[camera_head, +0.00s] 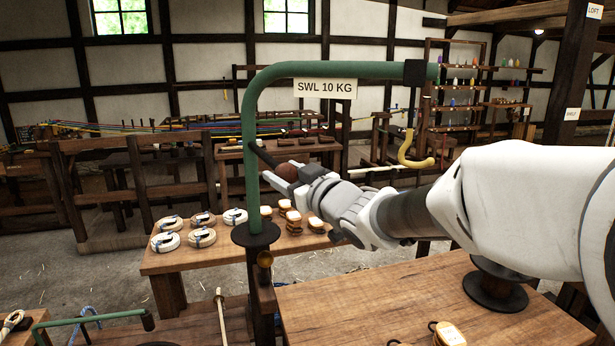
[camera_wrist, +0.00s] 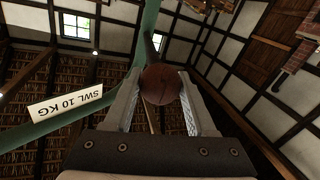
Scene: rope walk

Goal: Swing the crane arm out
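The crane arm (camera_head: 340,70) is a green bent tube rising from a dark round collar (camera_head: 256,235) and reaching right to a dark block and yellow hook (camera_head: 415,155). Its white "SWL 10 KG" sign (camera_head: 325,88) hangs below the tube and also shows in the wrist view (camera_wrist: 65,103). A dark handle bar (camera_head: 263,155) sticks out from the upright and ends in a brown ball knob (camera_head: 288,172). My gripper (camera_head: 283,178) is at the knob. In the wrist view the knob (camera_wrist: 161,84) sits between both fingers, which appear to touch its sides.
A wooden bench (camera_head: 400,300) lies below my arm. Behind it, a table (camera_head: 185,262) holds coiled ropes and small blocks. A dark spool (camera_head: 495,285) stands on the right of the bench. Space around the hook looks clear.

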